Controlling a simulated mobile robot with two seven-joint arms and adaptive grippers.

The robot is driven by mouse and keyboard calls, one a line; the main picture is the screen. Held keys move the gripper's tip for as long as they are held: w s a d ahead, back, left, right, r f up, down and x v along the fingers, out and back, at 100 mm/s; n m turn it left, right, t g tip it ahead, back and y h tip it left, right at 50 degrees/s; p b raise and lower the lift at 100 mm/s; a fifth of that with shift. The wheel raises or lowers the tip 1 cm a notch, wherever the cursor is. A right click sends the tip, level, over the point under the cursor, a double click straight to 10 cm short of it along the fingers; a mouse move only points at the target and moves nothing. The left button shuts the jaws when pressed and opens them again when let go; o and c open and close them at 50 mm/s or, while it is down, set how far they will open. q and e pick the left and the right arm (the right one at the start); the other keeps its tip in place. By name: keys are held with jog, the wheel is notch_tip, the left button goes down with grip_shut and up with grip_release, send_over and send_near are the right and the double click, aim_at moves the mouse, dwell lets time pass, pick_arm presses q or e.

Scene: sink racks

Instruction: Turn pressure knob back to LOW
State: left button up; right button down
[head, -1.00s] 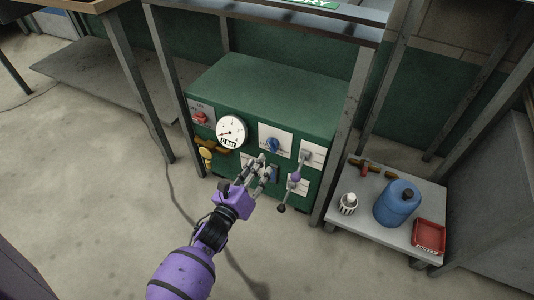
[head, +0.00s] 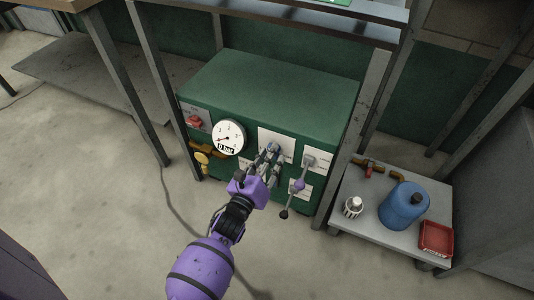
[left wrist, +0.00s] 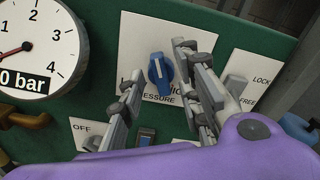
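The blue pressure knob (left wrist: 160,74) sits on a white plate (left wrist: 140,32) lettered PRESSURE on the green machine's front. A white mark runs along the knob; the LOW and HIGH lettering is partly covered by my fingers. My left gripper (head: 270,154) is at the plate and mostly hides the knob in the head view. In the left wrist view the left gripper (left wrist: 157,88) is open, its fingers on either side of the knob. I cannot tell whether they touch it. The gauge (head: 228,138) reads 0 bar. My right gripper is out of view.
A lever (head: 299,185) with a black ball end stands right of my gripper, by a LOCK/FREE plate (left wrist: 255,80). A red switch (head: 194,121) and a yellow-handled valve (head: 202,158) are at left. Frame legs flank the machine. A low table (head: 374,232) holds a blue canister (head: 404,206).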

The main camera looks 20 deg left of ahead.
pick_arm(q)
jog(key=shift+c, duration=0.3)
grip_shut()
jog(key=shift+n, duration=0.3)
jog(key=n+p, duration=0.1)
jog(key=n, duration=0.6)
jog(key=n+p, duration=0.1)
jog(key=n, duration=0.6)
jog(key=n+p, duration=0.2)
jog(key=n, duration=0.5)
jog(key=shift+f, duration=0.3)
jog(key=shift+n, duration=0.3)
